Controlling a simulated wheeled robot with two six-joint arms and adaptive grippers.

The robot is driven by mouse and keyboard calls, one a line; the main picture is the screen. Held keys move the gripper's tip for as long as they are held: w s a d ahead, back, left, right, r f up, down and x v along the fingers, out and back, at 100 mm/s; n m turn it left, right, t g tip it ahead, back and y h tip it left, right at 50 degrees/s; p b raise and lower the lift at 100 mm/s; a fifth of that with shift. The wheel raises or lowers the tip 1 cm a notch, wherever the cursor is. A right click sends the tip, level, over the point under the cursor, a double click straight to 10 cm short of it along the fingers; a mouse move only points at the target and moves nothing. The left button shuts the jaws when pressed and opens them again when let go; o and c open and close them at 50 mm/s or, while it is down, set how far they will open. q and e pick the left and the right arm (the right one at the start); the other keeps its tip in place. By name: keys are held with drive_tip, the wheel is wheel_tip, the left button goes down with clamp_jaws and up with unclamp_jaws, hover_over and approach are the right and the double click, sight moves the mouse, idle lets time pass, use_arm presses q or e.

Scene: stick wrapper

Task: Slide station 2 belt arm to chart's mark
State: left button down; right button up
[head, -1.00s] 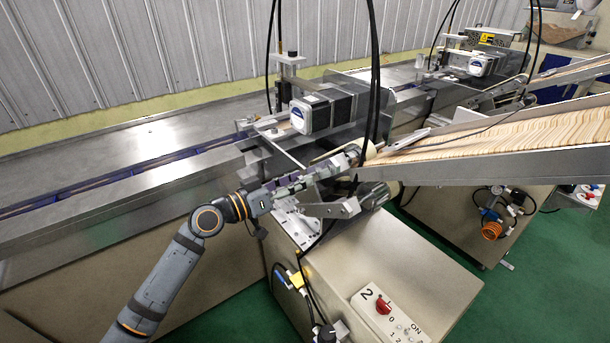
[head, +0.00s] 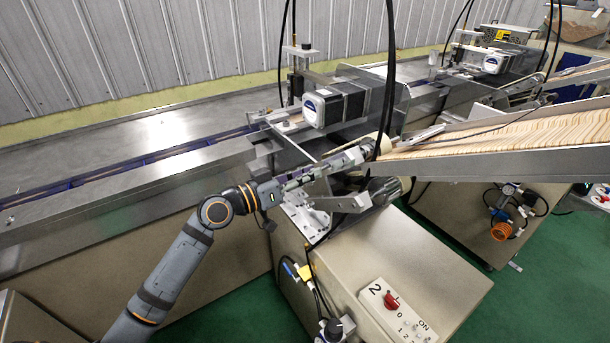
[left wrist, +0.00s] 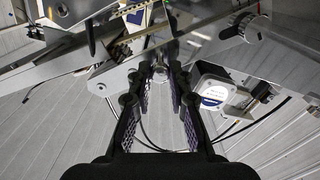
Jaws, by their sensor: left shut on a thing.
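Station 2 is the machine whose beige cabinet (head: 400,270) carries a panel marked 2 (head: 376,290). Its belt arm (head: 340,202) shows in part as metal parts beside and below my left gripper (head: 362,153). The gripper reaches in from the left, low over the station, near the lower end of the stick chute. In the left wrist view, the fingers of my left gripper (left wrist: 160,72) stand a little apart around a small part that I cannot make out clearly. I cannot make out a chart. My right gripper is out of view.
A boxy motor (head: 335,107) stands above and behind my gripper. Black cables (head: 386,80) hang close to its tip. The slanted stick chute (head: 490,165) lies to the right, and a long conveyor (head: 130,165) runs to the left.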

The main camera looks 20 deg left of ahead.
use_arm(q)
drive_tip(key=c, duration=1.2)
unclamp_jaws()
drive_tip(key=shift+s+d+r, duration=0.1)
drive_tip(key=shift+d+r, duration=0.05)
wheel_tip(320, 180, up, 10)
